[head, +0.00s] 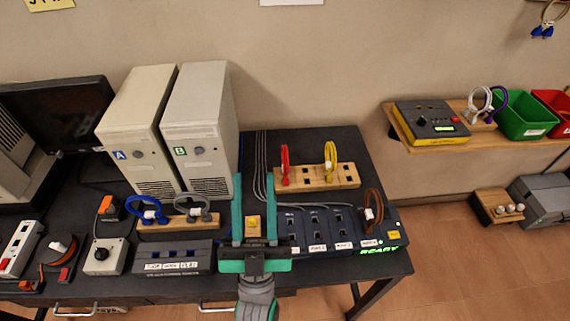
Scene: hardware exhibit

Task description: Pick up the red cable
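The red cable (285,166) is a narrow upright loop at the left end of a wooden socket block (348,177) at the back of the dark table. A yellow cable (330,156) stands in the same block, to its right. My gripper (255,184) has teal fingers spread apart with nothing held between them. It is over the table, in front and to the left of the red cable, apart from it. A small wooden piece with a yellow top (253,225) shows between the fingers, near their base.
Two beige computer towers (202,120) stand left of my gripper. Blue (148,209) and grey (192,206) cables sit in a block before them. A dark socket panel (316,222) and brown cable (373,205) are at right. Thin grey wires (262,165) run behind my gripper.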

